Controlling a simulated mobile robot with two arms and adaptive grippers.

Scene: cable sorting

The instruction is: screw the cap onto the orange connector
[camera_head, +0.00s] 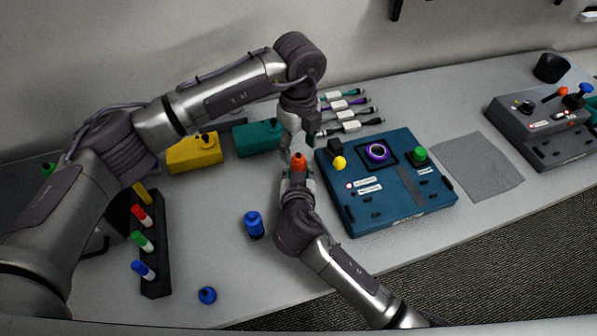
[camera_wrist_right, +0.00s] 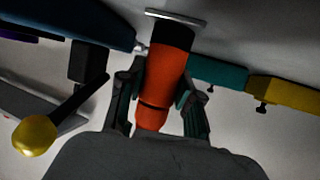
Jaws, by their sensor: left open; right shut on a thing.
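The orange connector (camera_head: 299,161) is held upright between the fingers of my right gripper (camera_head: 298,178). In the right wrist view the orange connector (camera_wrist_right: 165,85) has a black section at one end and a dark ring near the other. The right fingers (camera_wrist_right: 160,98) press on its two sides. My left gripper (camera_head: 299,138) is open and sits just behind the connector in the head view, close to it. Its fingertips are partly hidden. I cannot tell whether the orange part beyond the dark ring is the separate cap.
A blue bottle-shaped piece (camera_head: 254,224) and a blue ball-like piece (camera_head: 207,295) are on the table. A marker rack (camera_head: 155,260) is at left, with yellow (camera_head: 194,155) and teal (camera_head: 258,138) boxes behind. A blue panel (camera_head: 385,210) is close at right.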

